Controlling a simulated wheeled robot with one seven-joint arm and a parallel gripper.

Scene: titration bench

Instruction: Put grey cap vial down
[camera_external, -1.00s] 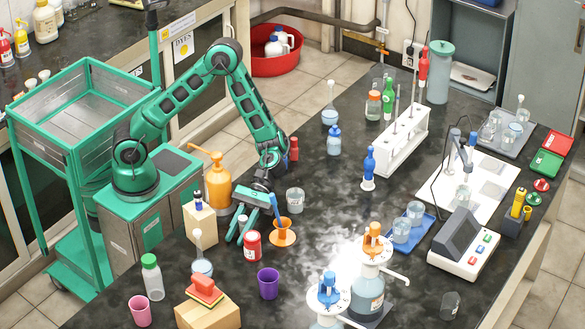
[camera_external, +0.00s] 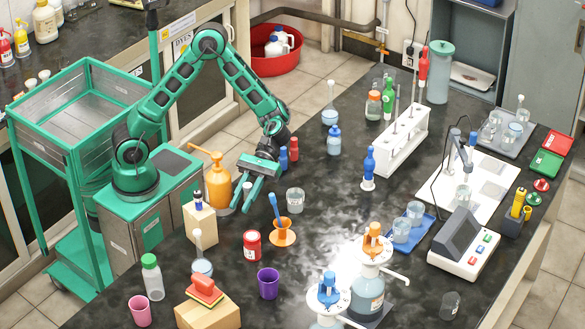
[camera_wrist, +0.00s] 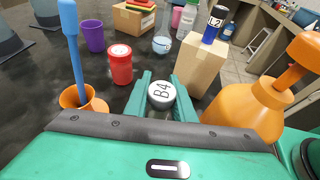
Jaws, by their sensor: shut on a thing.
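My gripper (camera_external: 246,203) is shut on the grey cap vial, raised above the bench's near-left part. In the wrist view the vial's pale round cap (camera_wrist: 161,95), marked B4, sits between the two green fingers. Its clear body below the cap is mostly hidden. The fingers point down and the vial looks roughly upright.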

